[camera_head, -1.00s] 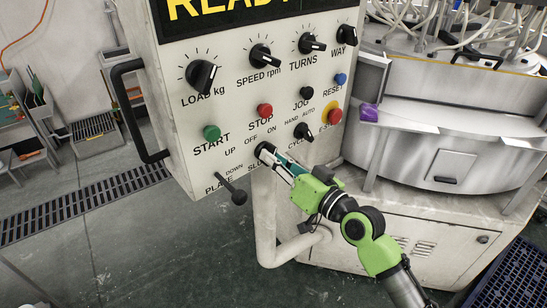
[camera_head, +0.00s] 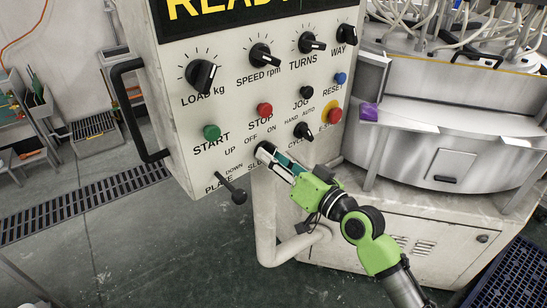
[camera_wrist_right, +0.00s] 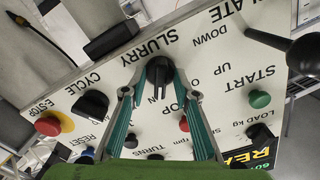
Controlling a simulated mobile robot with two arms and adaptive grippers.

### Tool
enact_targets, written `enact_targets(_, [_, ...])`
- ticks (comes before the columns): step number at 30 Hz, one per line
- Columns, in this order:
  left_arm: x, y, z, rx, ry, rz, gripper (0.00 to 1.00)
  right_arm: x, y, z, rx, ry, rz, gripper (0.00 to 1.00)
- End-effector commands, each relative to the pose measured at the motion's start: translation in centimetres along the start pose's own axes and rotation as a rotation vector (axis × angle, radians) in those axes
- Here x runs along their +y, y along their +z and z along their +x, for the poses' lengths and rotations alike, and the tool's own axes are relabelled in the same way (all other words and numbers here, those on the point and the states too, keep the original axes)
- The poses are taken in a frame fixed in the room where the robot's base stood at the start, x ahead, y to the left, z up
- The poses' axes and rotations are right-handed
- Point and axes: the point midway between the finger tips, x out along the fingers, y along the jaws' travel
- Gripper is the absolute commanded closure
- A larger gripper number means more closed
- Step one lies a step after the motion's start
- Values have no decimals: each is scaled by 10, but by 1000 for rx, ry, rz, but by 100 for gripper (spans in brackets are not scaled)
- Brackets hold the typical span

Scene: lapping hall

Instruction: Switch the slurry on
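The slurry knob (camera_wrist_right: 159,72) is a black knob on the pale control panel (camera_head: 180,125), beside the SLURRY lettering in the right wrist view. My right gripper (camera_wrist_right: 159,83) is at the panel with its teal-lined fingers on either side of the knob. I cannot tell which of the OFF and ON marks the knob points to. My left gripper is not in view.
Close by are the plate lever (camera_head: 236,193), the cycle knob (camera_head: 303,131), the red stop button (camera_head: 264,110), the green start button (camera_head: 211,132) and the E-stop (camera_head: 334,115). A pipe (camera_head: 265,225) runs below the panel. The lapping machine (camera_head: 450,140) stands at the right.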

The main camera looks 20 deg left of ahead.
Motion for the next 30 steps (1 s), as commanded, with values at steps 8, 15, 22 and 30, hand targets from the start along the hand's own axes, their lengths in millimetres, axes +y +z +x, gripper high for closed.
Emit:
enact_targets(8, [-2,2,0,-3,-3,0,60,1,0,-8,1,1,-2,72])
enact_targets(15, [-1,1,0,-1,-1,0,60,2,1,-54,-1,3,-3,72])
enact_targets(22, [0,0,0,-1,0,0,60,2,1,-99,-2,3,-1,72])
enact_targets(30, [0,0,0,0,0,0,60,0,0,-120,0,0,1,72])
